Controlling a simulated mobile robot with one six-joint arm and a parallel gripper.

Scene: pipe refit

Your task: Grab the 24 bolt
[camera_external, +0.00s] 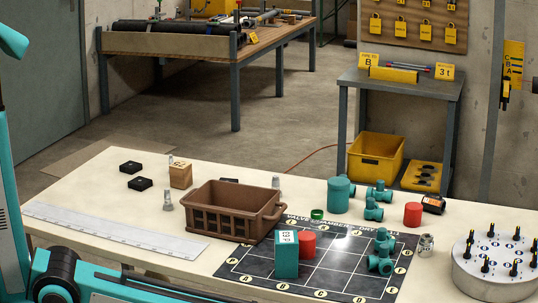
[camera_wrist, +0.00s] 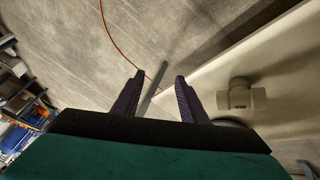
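My gripper (camera_wrist: 155,85) shows in the wrist view with its two dark fingers apart and nothing between them. A grey tee-shaped fitting (camera_wrist: 241,98) sits on the pale bench to the right of the fingers. In the external view only parts of my arm show, at the left and bottom; the gripper is out of that frame. Small grey bolt-like pieces stand on the bench: one left of the brown crate (camera_external: 168,201), one behind the crate's right side (camera_external: 276,183). No marking 24 is legible on either.
The brown crate (camera_external: 218,207) stands mid-bench. Beside it is a dark gridded mat (camera_external: 330,283) with a teal block (camera_external: 286,254) and red cylinder (camera_external: 307,244). A teal cylinder (camera_external: 339,195) stands behind. A round grey tray (camera_external: 480,283) with several pegs is at right.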

